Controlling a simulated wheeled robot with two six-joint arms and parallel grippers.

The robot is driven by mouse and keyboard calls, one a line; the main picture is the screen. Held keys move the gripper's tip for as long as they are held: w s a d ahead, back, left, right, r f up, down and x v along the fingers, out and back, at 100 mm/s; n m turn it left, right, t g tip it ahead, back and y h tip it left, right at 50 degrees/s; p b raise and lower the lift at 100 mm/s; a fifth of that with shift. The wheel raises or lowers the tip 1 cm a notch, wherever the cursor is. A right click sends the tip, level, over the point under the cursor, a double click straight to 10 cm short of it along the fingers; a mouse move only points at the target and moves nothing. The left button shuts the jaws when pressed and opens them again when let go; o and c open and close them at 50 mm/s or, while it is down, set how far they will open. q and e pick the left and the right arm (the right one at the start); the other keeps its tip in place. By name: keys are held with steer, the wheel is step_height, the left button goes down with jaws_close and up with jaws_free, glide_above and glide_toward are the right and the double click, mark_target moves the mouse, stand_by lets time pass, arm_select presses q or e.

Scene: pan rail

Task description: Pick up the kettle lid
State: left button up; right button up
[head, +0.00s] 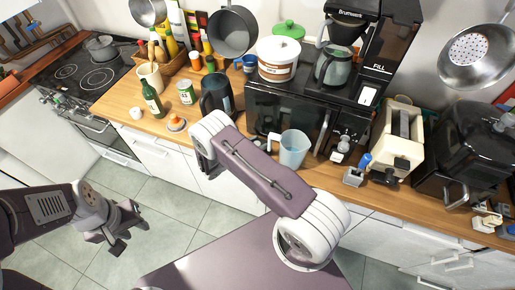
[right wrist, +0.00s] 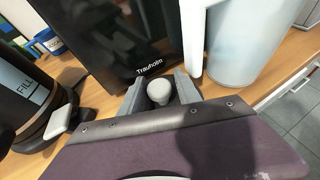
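A pale grey rounded knob (right wrist: 159,92), which looks like the kettle lid's knob, shows in the right wrist view. The lid's disc is hidden below it. My right gripper (right wrist: 160,88) has its two grey fingers apart, one on each side of the knob. I cannot tell whether either finger touches it. The dark kettle (head: 215,92) stands on the counter left of the microwave; its side with a FILL window (right wrist: 22,85) shows at the left of the right wrist view. My left gripper (head: 122,228) is open and empty above the floor.
The black microwave (right wrist: 105,38) stands just behind the knob. A pale blue jug (head: 294,150) stands close on the right, its white handle (right wrist: 192,40) near my right gripper. A green bottle (head: 152,99) and an orange-topped item (head: 176,123) stand further left on the counter.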

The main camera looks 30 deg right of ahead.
steer(key=shift+a, duration=0.25)
jaws_close()
steer(key=shift+d+r, duration=0.1)
steer(key=shift+r+b, duration=0.35)
steer(key=shift+r, duration=0.1)
steer(key=s+a+b, duration=0.2)
steer(key=a+b, duration=0.1)
steer(key=a, duration=0.5)
steer(key=s+a+b, duration=0.3)
steer(key=a, duration=0.6)
steer(key=shift+s+a+r, duration=0.15)
steer(key=shift+s+r, duration=0.1)
steer(key=shift+r, duration=0.05)
